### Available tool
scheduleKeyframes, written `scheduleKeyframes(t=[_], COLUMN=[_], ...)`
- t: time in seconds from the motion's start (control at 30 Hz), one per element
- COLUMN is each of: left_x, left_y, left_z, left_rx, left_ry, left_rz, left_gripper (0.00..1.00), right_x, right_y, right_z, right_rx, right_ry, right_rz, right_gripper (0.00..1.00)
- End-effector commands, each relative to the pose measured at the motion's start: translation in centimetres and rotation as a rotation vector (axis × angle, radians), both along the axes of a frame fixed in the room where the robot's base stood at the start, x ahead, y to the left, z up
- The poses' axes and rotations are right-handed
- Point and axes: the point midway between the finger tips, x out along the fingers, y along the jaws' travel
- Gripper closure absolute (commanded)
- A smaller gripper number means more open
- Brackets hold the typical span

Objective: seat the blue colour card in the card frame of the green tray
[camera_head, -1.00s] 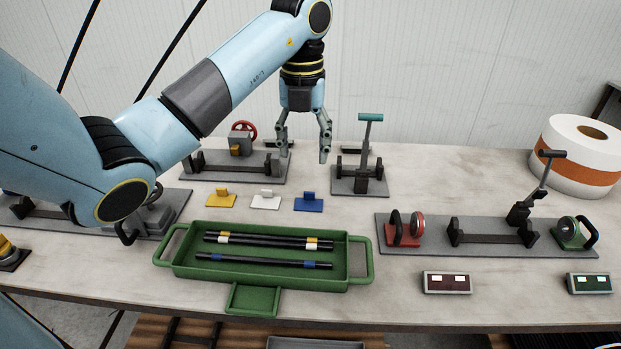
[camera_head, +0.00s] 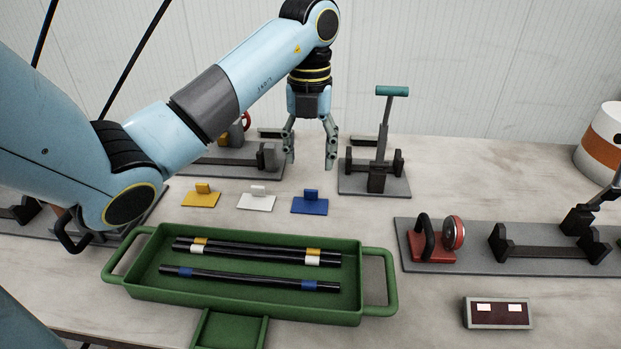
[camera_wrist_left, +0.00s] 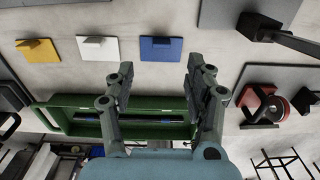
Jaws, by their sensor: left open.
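The blue colour card (camera_head: 310,203) lies flat on the table with its small upright tab, right of the white card (camera_head: 257,200) and the yellow card (camera_head: 201,197). The green tray (camera_head: 380,297) stands in front of the cards, holding black rods with yellow, white and blue bands. Its card frame (camera_head: 229,329) juts from the front side and looks empty. My left gripper (camera_head: 310,161) is open and empty, pointing down above and behind the blue card. In the left wrist view the blue card (camera_wrist_left: 161,49) shows beyond the open fingers (camera_wrist_left: 158,82).
A grey fixture with a teal-handled lever (camera_head: 376,187) stands right of my left gripper. A fixture with a red wheel stands behind the yellow card. A long fixture with a red clamp (camera_head: 430,243) and a dark display box (camera_head: 497,313) are at the right.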

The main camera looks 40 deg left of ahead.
Motion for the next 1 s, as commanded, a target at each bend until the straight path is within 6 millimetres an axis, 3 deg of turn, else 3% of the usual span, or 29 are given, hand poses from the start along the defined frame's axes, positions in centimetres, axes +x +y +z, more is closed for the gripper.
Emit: scheduleKeyframes(t=[0.03, 0.17, 0.5, 0.8, 1.0], left_x=[0.0, 0.0, 0.3, 0.3, 0.3], left_y=[0.0, 0.0, -0.1, -0.1, -0.1], left_z=[-1.5, -3.2, -7.4, -8.3, -8.3], left_rx=[0.0, 0.0, -0.002, -0.001, 0.0], left_ry=[0.002, 0.002, 0.004, 0.001, 0.001], left_rz=[0.0, 0.0, 0.0, -0.001, -0.001], left_gripper=[0.46, 0.46, 0.46, 0.46, 0.7], right_x=[0.0, -0.1, 0.1, 0.1, 0.1], right_y=[0.0, 0.0, 0.6, 0.6, 0.5], right_z=[-1.3, -2.1, -0.8, -0.8, -0.8], right_rx=[0.0, 0.0, 0.007, 0.007, 0.005], right_ry=[0.001, 0.002, -0.001, -0.001, -0.002], right_rz=[0.0, 0.0, -0.002, -0.002, -0.001], right_gripper=[1.0, 1.0, 1.0, 1.0, 1.0])
